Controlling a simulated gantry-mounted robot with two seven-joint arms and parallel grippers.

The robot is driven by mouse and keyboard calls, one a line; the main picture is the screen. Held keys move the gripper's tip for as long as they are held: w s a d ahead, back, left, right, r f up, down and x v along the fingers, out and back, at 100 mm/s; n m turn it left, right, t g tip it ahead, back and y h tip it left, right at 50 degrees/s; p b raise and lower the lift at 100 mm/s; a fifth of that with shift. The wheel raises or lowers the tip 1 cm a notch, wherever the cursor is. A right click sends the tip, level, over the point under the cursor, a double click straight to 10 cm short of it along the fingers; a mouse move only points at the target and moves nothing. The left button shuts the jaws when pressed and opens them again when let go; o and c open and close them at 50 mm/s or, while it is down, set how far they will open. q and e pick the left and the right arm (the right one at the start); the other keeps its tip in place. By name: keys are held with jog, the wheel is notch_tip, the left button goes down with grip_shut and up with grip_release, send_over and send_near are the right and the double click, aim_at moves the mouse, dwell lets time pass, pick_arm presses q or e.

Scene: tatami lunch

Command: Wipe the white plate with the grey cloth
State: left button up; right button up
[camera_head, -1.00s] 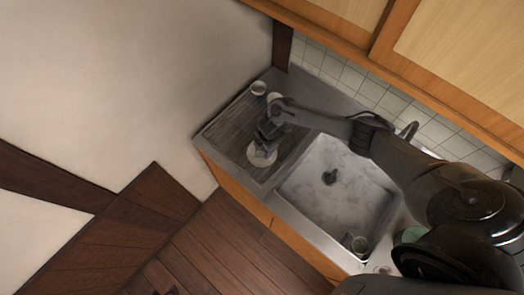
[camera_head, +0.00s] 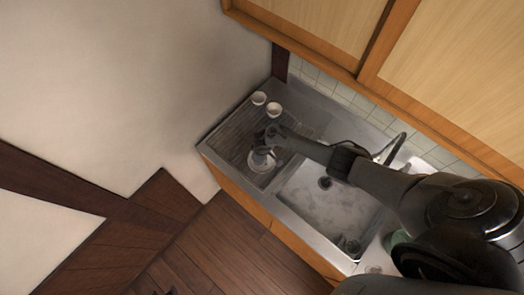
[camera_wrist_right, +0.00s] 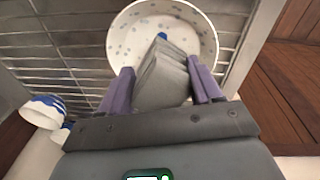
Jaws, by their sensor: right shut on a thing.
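The white plate (camera_head: 261,164) lies on the ribbed drainboard left of the sink, partly hidden under my right gripper (camera_head: 264,153). In the right wrist view the plate (camera_wrist_right: 125,40) is round with a raised rim and small speckles. The folded grey cloth (camera_wrist_right: 163,78) is between the purple fingers of my right gripper (camera_wrist_right: 163,88), which is shut on it. The cloth's far end lies over the plate's inside; I cannot tell if it touches the surface. My left gripper is not in view.
Two small white cups (camera_head: 259,98) (camera_head: 273,110) stand at the back of the drainboard (camera_head: 222,135). A wall borders the left side.

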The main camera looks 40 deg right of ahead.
jog(key=n+b, duration=0.1)
jog(key=n, duration=0.2)
jog(key=n+b, duration=0.1)
jog(key=n, duration=0.2)
jog(key=shift+s+d+f+y, duration=0.15)
jog(key=shift+s+f+y, duration=0.05)
jog(key=shift+y, duration=0.1)
jog(key=n+b, duration=0.2)
jog(key=n, duration=0.4)
jog(key=shift+s+y, duration=0.15)
jog(key=shift+y, duration=0.25)
jog(key=shift+s+r+n+b, duration=0.15)
jog(key=shift+n+b, duration=0.25)
jog(key=shift+n, duration=0.5)
